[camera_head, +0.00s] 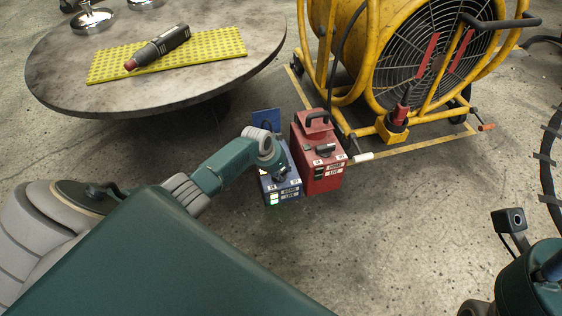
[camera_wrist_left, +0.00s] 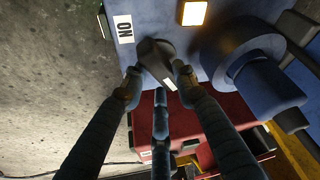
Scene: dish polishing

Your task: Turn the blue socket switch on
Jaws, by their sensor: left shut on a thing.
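The blue socket box (camera_head: 285,188) stands on the floor beside a red socket box (camera_head: 320,165). My left gripper (camera_head: 280,172) reaches down to the front of the blue box and covers part of it. In the left wrist view, the left fingers (camera_wrist_left: 158,88) are closed around the dark switch handle (camera_wrist_left: 153,52) on the blue face. A white ON label (camera_wrist_left: 124,29) sits beside the handle. A lit lamp (camera_wrist_left: 193,12) shows near the top of that view. A green light (camera_head: 273,199) glows low on the blue box. My right gripper is out of view.
A yellow-framed fan (camera_head: 425,55) stands behind the boxes. A round table (camera_head: 60,72) at upper left holds a yellow mat (camera_head: 215,47) with a dark tool (camera_head: 165,44). A large round blue plug (camera_wrist_left: 258,75) protrudes beside the switch. The floor in front is clear.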

